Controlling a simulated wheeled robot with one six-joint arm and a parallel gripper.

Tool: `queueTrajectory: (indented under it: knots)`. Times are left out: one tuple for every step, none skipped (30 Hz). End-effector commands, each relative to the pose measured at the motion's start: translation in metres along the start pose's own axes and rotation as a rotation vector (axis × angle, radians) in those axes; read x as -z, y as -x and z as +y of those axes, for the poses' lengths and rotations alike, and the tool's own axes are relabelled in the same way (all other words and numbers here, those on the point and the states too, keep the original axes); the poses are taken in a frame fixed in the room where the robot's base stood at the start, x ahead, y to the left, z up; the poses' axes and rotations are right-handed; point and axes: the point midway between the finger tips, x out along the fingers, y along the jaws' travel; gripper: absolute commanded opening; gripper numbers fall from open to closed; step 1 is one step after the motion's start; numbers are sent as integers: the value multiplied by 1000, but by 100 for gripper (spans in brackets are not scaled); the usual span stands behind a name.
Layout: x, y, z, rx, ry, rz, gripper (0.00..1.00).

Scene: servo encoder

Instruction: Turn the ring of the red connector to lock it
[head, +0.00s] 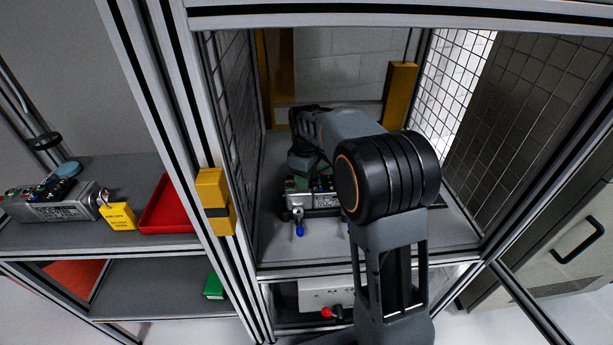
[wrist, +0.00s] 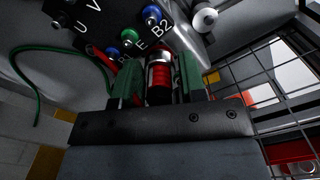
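The red connector (wrist: 160,78) shows in the wrist view as a cylinder with red bands and a silver collar, at the drive unit's lettered panel (wrist: 115,22). My gripper (wrist: 159,72) has its two green fingers on either side of the connector. The fingers are very close to it, but I cannot tell whether both touch it. In the head view the drive unit (head: 322,199) stands on the shelf inside the cage, partly hidden by my arm. The connector cannot be made out there.
Blue, green and red sockets (wrist: 129,37) with a red plug lie beside the connector. A green cable (wrist: 22,75) loops at left. Mesh walls (head: 238,110) enclose the cage. A red tray (head: 168,208) sits on the left shelf.

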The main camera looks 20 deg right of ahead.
Motion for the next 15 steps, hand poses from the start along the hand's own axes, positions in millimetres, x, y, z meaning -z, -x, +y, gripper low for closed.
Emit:
queueTrajectory:
  knots:
    - [0,0,0,0,0,0,42]
    - [0,0,0,0,0,0,42]
    - [0,0,0,0,0,0,42]
    - [0,0,0,0,1,0,42]
    - [0,0,0,0,1,0,42]
    - [0,0,0,0,1,0,42]
    - [0,0,0,-1,1,0,42]
    - [0,1,0,-1,1,0,42]
    - [0,3,0,-1,1,1,42]
    - [0,5,0,-1,1,1,42]
    - [0,8,0,-1,1,1,42]
    - [0,13,0,-2,1,1,42]
    - [0,17,1,-2,1,2,42]
    - [0,22,1,-3,1,2,42]
    - [0,29,0,-2,1,2,42]
